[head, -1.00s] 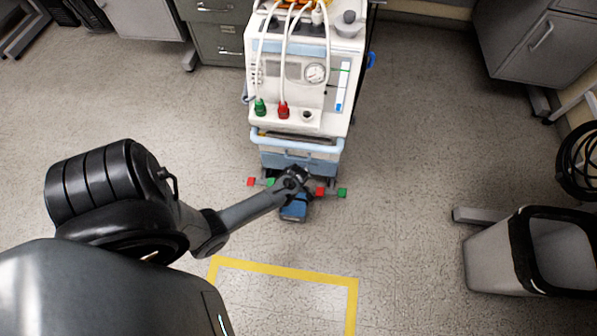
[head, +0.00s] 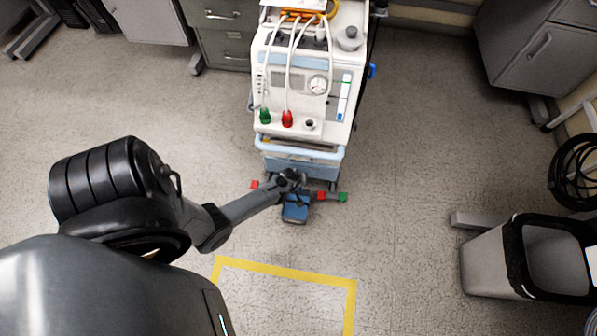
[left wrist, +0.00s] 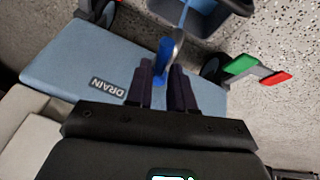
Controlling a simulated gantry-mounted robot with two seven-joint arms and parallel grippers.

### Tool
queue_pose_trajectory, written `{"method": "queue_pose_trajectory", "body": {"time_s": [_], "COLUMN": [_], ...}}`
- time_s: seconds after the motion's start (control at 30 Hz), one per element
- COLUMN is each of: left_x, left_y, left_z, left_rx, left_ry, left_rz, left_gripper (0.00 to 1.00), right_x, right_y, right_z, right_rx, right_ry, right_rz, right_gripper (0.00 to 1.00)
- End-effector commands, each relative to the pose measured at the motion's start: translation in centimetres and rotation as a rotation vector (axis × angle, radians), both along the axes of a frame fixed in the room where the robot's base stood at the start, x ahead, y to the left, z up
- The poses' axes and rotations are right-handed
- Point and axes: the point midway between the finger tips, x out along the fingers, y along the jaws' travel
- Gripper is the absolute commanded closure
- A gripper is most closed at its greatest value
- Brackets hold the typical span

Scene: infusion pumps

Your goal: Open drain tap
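The infusion cart (head: 302,100) stands upright at the top middle of the head view. In the left wrist view its light blue lower panel (left wrist: 75,65) carries a DRAIN label (left wrist: 107,88). The drain tap (left wrist: 163,56) has a blue lever beside a metal spout (left wrist: 179,44). My left gripper (left wrist: 164,72) has its dark fingers close together with the lever filling the narrow gap between them, so it looks shut on the lever. In the head view my left gripper (head: 290,178) is at the cart's base, hiding the tap. My right gripper is not in view.
A blue container (head: 295,210) is on the floor before the cart. The cart's feet have red and green ends (head: 342,197). A yellow floor marking (head: 290,270) lies nearer. A waste bin (head: 490,265) stands at right. The floor between is clear.

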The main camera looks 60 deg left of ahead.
Motion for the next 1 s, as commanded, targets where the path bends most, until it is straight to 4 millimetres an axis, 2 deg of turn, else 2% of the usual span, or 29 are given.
{"method": "queue_pose_trajectory", "body": {"time_s": [0.03, 0.1, 0.47, 0.67, 1.0], "left_x": [0.0, 0.0, -0.1, -0.7, -2.4], "left_y": [0.0, 0.0, -0.1, -0.6, -2.2], "left_z": [0.0, 0.0, 0.4, 2.4, 7.4], "left_rx": [0.000, 0.000, -0.001, -0.001, -0.001], "left_ry": [0.000, 0.001, 0.001, 0.001, 0.001], "left_rz": [0.000, 0.000, 0.001, 0.001, 0.002], "left_gripper": [0.69, 0.60, 0.60, 0.60, 0.60], "right_x": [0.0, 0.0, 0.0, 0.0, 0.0], "right_y": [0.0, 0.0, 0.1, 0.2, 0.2], "right_z": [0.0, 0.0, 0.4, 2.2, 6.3], "right_rx": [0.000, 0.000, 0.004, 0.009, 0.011], "right_ry": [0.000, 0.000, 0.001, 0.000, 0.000], "right_rz": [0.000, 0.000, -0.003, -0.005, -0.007], "right_gripper": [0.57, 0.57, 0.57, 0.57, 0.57]}}
